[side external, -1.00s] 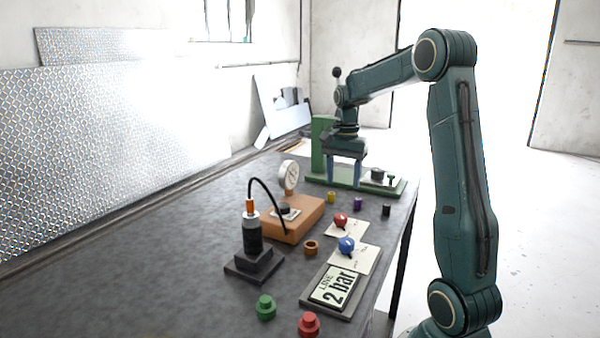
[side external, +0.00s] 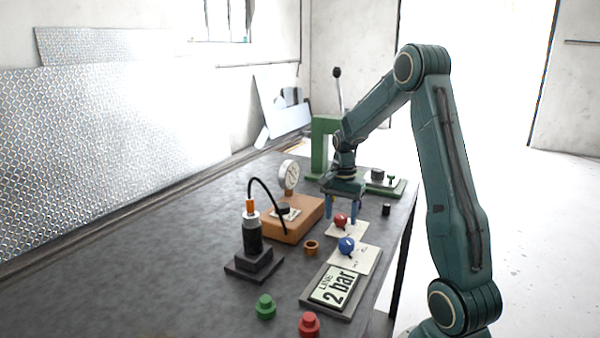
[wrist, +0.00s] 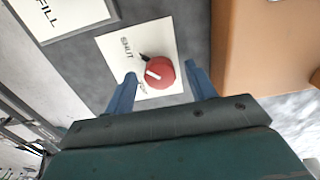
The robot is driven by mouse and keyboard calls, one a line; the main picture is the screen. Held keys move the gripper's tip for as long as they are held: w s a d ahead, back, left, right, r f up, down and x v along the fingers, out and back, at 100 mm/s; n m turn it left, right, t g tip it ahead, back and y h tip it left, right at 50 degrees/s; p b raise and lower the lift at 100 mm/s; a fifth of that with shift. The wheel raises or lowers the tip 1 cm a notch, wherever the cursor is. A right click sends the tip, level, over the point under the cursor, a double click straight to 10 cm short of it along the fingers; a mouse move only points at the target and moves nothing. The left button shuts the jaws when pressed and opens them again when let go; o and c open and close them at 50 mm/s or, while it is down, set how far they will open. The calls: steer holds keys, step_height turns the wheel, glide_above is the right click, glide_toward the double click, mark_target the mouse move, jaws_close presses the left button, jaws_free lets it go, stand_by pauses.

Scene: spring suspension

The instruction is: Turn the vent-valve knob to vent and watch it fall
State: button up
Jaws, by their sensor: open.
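The red knob (side external: 340,220) sits on a white card beside the orange-brown block. In the wrist view the red knob (wrist: 161,73) has a white pointer line, and the card reads SHUT near it; other lettering is partly hidden by a finger. My gripper (side external: 341,215) is open and points down close to the knob. In the wrist view my gripper (wrist: 163,75) has its two blue fingers either side of the knob, with gaps visible; I cannot tell how far down they reach. A round dial gauge (side external: 289,175) stands at the block; its reading is too small to tell.
A blue knob (side external: 346,245) on its card is just in front. The display (side external: 335,287) reads LINE 2 bar. A black cylinder with a hose (side external: 252,240), an orange ring (side external: 311,247), green (side external: 265,307) and red (side external: 309,324) buttons, and a green press (side external: 320,150) stand nearby.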

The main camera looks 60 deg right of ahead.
steer(key=c, duration=1)
steer(key=shift+o, duration=0.2)
